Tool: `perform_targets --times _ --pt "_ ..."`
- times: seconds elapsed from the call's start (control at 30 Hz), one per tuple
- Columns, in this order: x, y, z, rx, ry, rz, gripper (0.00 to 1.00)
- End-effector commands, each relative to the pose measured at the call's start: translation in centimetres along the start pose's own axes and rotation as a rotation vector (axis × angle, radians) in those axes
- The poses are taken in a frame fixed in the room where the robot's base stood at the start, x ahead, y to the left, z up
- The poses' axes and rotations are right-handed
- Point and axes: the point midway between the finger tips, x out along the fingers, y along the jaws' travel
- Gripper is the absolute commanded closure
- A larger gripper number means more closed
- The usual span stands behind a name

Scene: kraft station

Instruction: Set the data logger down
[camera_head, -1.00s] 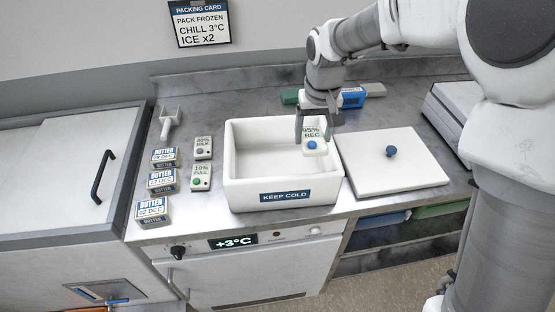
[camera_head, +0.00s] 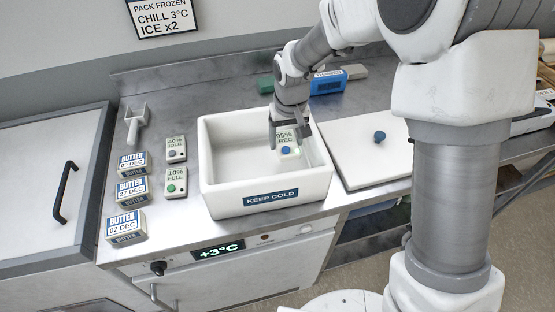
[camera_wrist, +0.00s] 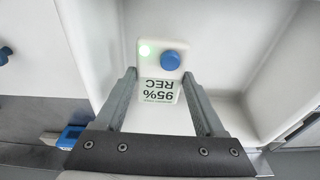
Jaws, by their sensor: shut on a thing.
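The data logger (camera_head: 286,148) is a small white block with a blue button, a lit green light and a pale green label reading "95% REC". My gripper (camera_head: 289,138) is shut on it inside the white "KEEP COLD" box (camera_head: 225,197), towards its right side. The wrist view shows the logger (camera_wrist: 160,72) between the two fingers of my gripper (camera_wrist: 160,85), with the box's white floor and walls around it. I cannot tell whether the logger touches the floor of the box.
The box lid (camera_head: 350,165), with a blue knob, lies right of the box. Left are two other loggers, "40% IDLE" (camera_head: 176,150) and "10% FULL" (camera_head: 175,184), several butter packs (camera_head: 131,165) and a white scoop (camera_head: 136,122).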

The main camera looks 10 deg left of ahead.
Motion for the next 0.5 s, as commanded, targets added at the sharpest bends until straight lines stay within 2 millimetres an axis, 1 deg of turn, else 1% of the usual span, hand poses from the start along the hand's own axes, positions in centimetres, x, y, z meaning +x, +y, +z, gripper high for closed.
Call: perform_targets --times 0.03,0.1,0.27,0.5 --pt "0.9 0.0 0.2 0.000 -0.003 0.000 0.95" --pt "1.8 0.0 0.3 0.001 -0.003 0.000 0.95" --pt "2.9 0.0 0.5 0.001 -0.001 0.000 0.95" --pt "6.0 0.0 0.9 -0.001 -0.001 0.000 0.95"
